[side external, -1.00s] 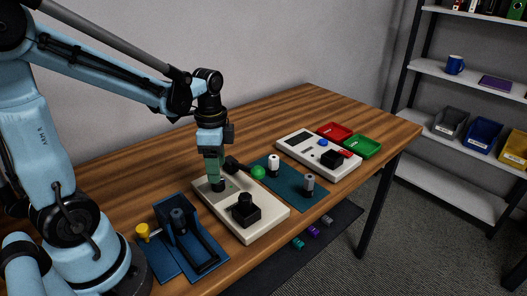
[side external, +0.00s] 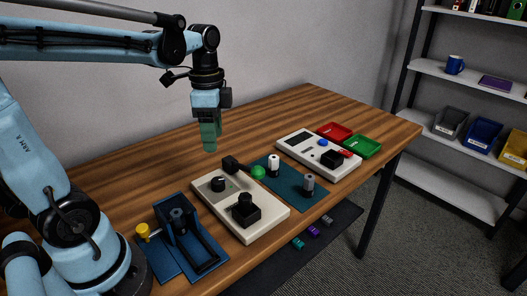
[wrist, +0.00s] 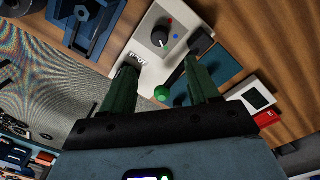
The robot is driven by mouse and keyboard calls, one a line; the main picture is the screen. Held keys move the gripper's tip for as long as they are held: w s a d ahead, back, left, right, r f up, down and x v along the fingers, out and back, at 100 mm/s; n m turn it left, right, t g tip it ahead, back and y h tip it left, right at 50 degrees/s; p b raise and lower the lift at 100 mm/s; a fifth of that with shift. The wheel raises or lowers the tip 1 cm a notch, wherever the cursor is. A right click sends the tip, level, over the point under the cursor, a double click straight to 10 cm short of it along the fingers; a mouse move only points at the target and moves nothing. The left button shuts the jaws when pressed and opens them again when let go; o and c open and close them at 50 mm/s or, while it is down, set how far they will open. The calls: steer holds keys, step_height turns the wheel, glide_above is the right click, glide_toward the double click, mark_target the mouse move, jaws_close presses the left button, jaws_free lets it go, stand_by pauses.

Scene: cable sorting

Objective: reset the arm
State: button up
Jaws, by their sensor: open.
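My gripper (side external: 209,146) points down in the air above the table, behind the near white panel. In the wrist view its two green fingers (wrist: 162,92) stand apart with nothing held between them. The near white panel (side external: 263,221) carries a black knob (side external: 218,184) and a black block with a round top (side external: 244,209). A black piece (side external: 231,163) and a green ball (side external: 258,172) are at its far right edge; the green ball (wrist: 161,93) also shows between the fingers in the wrist view, below them.
A blue fixture (side external: 178,246) with a yellow knob (side external: 143,231) stands near my base. A teal mat (side external: 291,188) holds two small cylinders. Beyond it are a second white panel (side external: 310,149), a red tray (side external: 334,131) and a green tray (side external: 362,146). The back of the table is clear.

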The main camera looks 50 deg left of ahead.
steer(key=s+d+f+n+t, duration=0.1)
steer(key=d+f+n+t, duration=0.1)
steer(key=d+n+t, duration=0.5)
steer(key=shift+d+n, duration=0.45)
steer(key=shift+n, duration=0.25)
